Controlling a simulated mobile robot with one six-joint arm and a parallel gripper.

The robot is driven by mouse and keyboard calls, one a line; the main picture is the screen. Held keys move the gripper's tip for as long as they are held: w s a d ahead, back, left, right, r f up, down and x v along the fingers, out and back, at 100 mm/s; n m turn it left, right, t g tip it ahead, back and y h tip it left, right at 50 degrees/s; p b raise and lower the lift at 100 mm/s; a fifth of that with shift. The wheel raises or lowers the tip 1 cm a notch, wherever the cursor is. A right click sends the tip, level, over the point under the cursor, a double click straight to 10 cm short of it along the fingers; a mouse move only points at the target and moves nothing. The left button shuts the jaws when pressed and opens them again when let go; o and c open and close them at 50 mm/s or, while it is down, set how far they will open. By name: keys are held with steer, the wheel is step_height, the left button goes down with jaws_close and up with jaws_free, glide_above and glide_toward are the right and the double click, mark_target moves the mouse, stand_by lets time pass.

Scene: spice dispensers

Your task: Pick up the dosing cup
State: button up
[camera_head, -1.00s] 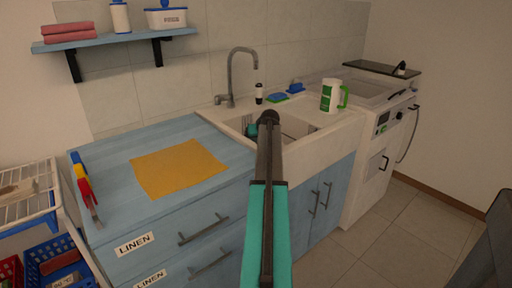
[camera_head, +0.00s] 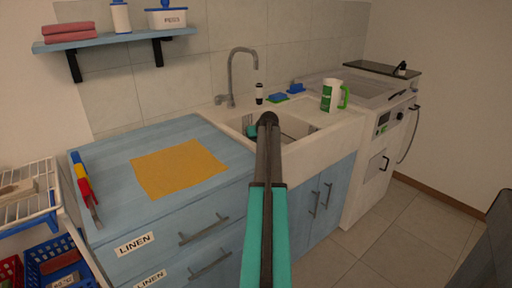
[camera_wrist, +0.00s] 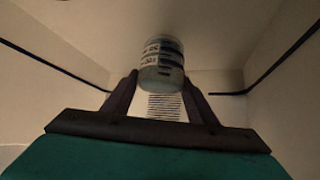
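In the wrist view a small pale cup (camera_wrist: 162,60) with dark printed markings, which looks like the dosing cup, is at the fingertips inside the sink. My gripper (camera_wrist: 161,82) has its two dark fingers spread apart, one at each side of the cup's near end. I cannot tell whether the fingers touch it. A striped drain-like patch (camera_wrist: 166,106) shows between the fingers. In the head view my arm reaches over the sink (camera_head: 305,145) and hides much of the basin. The cup cannot be made out there.
The faucet (camera_head: 231,80), a dark bottle (camera_head: 259,93) and blue sponges (camera_head: 278,97) are behind the basin. A yellow cloth (camera_head: 178,167) lies on the blue counter (camera_head: 110,165). Sink walls surround my gripper closely.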

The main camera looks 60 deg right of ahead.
steer(key=c, duration=0.5)
steer(key=shift+r, duration=0.45)
steer(key=shift+c, duration=0.2)
step_height(320, 180, up, 9)
steer(key=shift+p, duration=0.3)
stand_by(0.8)
steer(key=shift+r, duration=0.1)
stand_by(0.8)
